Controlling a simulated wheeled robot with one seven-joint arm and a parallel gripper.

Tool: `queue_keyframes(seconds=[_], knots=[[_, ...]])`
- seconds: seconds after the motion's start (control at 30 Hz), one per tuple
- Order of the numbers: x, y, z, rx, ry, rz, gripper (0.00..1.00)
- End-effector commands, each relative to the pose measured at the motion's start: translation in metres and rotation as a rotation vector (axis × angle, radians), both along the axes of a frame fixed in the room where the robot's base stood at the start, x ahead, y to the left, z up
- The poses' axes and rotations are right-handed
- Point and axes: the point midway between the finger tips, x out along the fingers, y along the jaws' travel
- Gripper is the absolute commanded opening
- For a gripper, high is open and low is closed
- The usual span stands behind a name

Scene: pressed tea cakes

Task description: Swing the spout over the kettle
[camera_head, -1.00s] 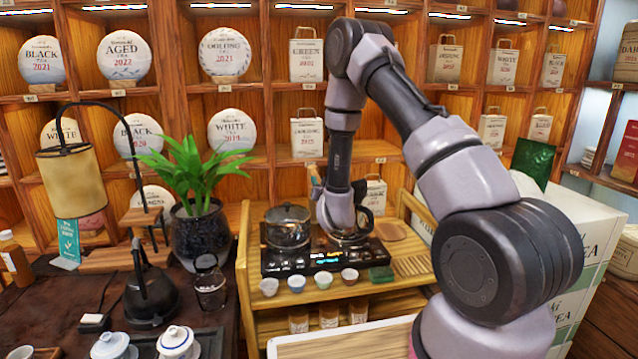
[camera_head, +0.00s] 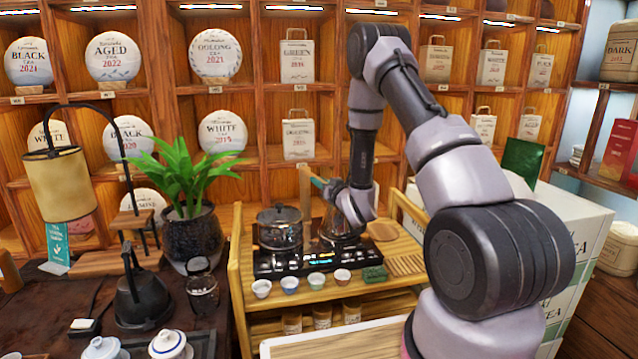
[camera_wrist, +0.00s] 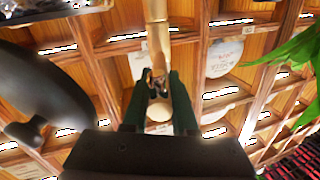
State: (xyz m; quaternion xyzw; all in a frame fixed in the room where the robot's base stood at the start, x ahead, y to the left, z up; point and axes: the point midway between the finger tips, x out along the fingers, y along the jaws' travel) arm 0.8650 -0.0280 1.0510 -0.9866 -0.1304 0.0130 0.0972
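The spout (camera_wrist: 157,40) is a pale bamboo-like tube. In the head view its upright wooden post (camera_head: 305,195) stands behind the cooktop. My gripper (camera_wrist: 160,82) has two dark green fingers, set apart, with the tube's lower end and a small metallic part at or just beyond their tips. Contact is unclear. In the head view my gripper (camera_head: 319,182) points left beside the post, above the kettle (camera_head: 340,232). The kettle stands on the right of the black cooktop (camera_head: 300,262), partly hidden by my wrist. A dark rounded shape fills the wrist view's left side.
A lidded glass pot (camera_head: 280,228) stands on the cooktop's left. Several small cups (camera_head: 289,284) line its front edge. A potted plant (camera_head: 188,225) is left of the wooden stand (camera_head: 238,280). Shelves with tea cakes rise behind. A white box (camera_head: 580,235) is at right.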

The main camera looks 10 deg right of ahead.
Motion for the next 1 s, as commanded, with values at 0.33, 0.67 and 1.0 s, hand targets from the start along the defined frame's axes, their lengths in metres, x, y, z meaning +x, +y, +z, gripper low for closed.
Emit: queue_keyframes(seconds=[0.33,0.67,1.0], knots=[[0.0,0.0,0.0,-0.001,-0.001,-0.001,0.56],[-0.034,-0.011,-0.001,0.001,0.002,-0.005,0.56],[-0.093,-0.027,-0.001,0.001,0.001,-0.005,0.56]])
